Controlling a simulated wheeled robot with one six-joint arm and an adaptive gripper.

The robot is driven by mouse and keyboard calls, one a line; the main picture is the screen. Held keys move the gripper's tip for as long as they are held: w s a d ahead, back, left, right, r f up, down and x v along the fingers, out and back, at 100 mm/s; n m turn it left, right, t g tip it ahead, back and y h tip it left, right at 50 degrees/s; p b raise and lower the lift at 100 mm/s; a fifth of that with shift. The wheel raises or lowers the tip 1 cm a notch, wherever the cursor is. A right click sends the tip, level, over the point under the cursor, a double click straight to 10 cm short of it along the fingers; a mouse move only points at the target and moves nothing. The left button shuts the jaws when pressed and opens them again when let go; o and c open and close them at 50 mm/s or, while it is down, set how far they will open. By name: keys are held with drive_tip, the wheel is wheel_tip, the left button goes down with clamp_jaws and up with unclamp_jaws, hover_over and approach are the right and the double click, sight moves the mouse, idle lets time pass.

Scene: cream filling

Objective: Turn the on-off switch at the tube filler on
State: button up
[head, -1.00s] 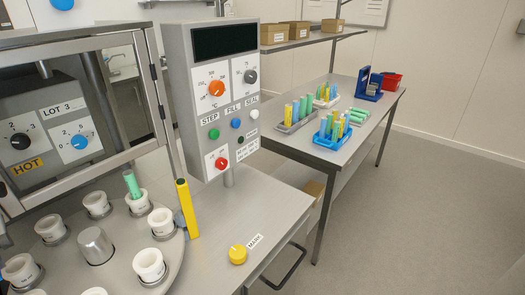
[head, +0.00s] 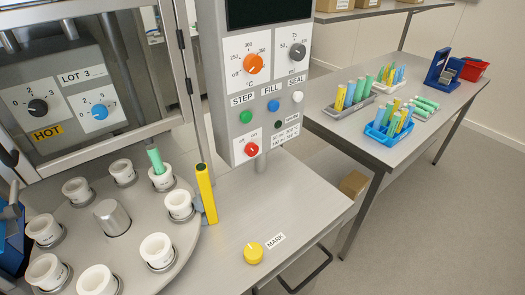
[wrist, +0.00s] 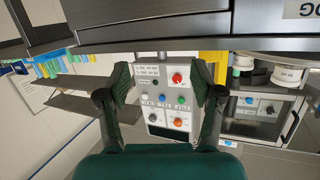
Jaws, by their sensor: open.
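The tube filler's control panel (head: 262,80) stands upright on a post. A red rotary knob (head: 252,150) on a white plate sits at its lower left; the small marks beside it are too small to read. Above are an orange knob (head: 253,64), a grey knob (head: 298,52) and buttons labelled STEP, FILL and SEAL. In the wrist view the panel is upside down, with the red knob (wrist: 177,78) near its top. My gripper (wrist: 162,82) is open and empty. Its fingers frame the panel from some distance, with the red knob between them in the picture. Contact does not show.
A round turntable (head: 130,235) with white cups stands left of the panel; one cup holds a green tube (head: 155,161). A yellow upright bar (head: 206,194) stands just left of the panel. A yellow MARK knob (head: 253,253) sits on the bench. A side table with tube racks (head: 390,122) is at right.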

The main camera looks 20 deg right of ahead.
drive_tip(key=w+r, duration=0.1)
drive_tip(key=w, duration=0.4)
drive_tip(key=w+r+y, duration=0.1)
drive_tip(key=w+r, duration=0.1)
drive_tip(key=w, duration=0.3)
drive_tip(key=w+d+r+n+t+y, duration=0.1)
drive_tip(key=w+r, duration=0.1)
drive_tip(key=w, duration=0.3)
drive_tip(key=shift+w+r, duration=0.25)
drive_tip(key=shift+w, duration=0.15)
drive_tip(key=w+r+n+y, duration=0.2)
drive_tip(key=w+r, duration=0.4)
drive_tip(key=w, duration=0.1)
drive_tip(key=n+y, duration=0.2)
approach(254, 152)
drive_tip(key=shift+t, duration=0.4)
drive_tip(key=x, duration=0.9)
drive_tip(key=shift+f, duration=0.3)
drive_tip(key=c, duration=1.1)
drive_tip(key=shift+c, duration=0.2)
